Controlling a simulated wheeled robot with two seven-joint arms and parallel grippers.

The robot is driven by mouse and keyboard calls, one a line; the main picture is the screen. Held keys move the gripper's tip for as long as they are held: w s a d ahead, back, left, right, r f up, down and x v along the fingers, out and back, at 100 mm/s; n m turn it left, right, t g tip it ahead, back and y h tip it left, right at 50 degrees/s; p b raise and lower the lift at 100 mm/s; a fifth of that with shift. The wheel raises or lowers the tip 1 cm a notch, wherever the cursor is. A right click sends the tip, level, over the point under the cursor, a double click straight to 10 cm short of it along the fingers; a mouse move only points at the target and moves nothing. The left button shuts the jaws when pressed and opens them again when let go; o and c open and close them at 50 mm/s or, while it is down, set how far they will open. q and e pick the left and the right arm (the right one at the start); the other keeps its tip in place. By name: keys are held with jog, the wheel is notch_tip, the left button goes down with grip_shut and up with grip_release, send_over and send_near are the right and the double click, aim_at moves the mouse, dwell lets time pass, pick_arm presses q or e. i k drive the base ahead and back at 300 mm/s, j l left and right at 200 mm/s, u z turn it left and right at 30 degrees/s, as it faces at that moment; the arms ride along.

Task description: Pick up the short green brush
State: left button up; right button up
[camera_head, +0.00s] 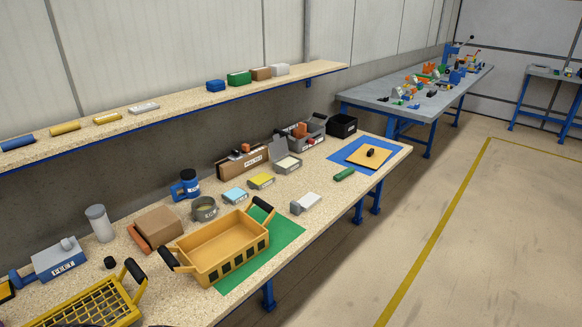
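A short green piece (344,174), which looks like the short green brush, lies flat on the speckled workbench (318,208) near its front edge. It is just in front of the blue mat (347,158), to the right of a small white-and-grey block (305,203). It is small in the view, so bristles cannot be made out. Neither of my grippers can be made out in the head view, and nothing covers the green piece.
A yellow tote (215,262) with black handles stands on a green mat (285,232). A yellow basket (125,307) is at the lower left. An orange board (358,156) lies on the blue mat. A shelf (180,106) runs above the bench's back. Open floor lies right.

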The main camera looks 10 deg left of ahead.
aim_at(348, 172)
jog(key=u, duration=0.25)
jog(key=i+l+u, duration=0.1)
jog(key=u, duration=0.25)
jog(key=i+l+u, duration=0.2)
jog(key=u, duration=0.15)
jog(key=i+l+u, duration=0.15)
jog(key=u, duration=0.2)
jog(key=i+l+u, duration=0.1)
jog(key=l, duration=0.3)
jog(key=i+l+u, duration=0.1)
jog(key=i+l, duration=0.15)
jog(key=l, duration=0.15)
jog(key=i+l+u, duration=0.1)
jog(key=l, duration=0.3)
jog(key=i+l, duration=0.2)
jog(key=l, duration=0.2)
jog(key=i+l+u, duration=0.15)
jog(key=l, duration=0.25)
jog(key=i+l+u, duration=0.1)
jog(key=l, duration=0.35)
jog(key=i+l, duration=0.1)
jog(key=l, duration=0.35)
jog(key=i+l, duration=0.1)
jog(key=l, duration=0.35)
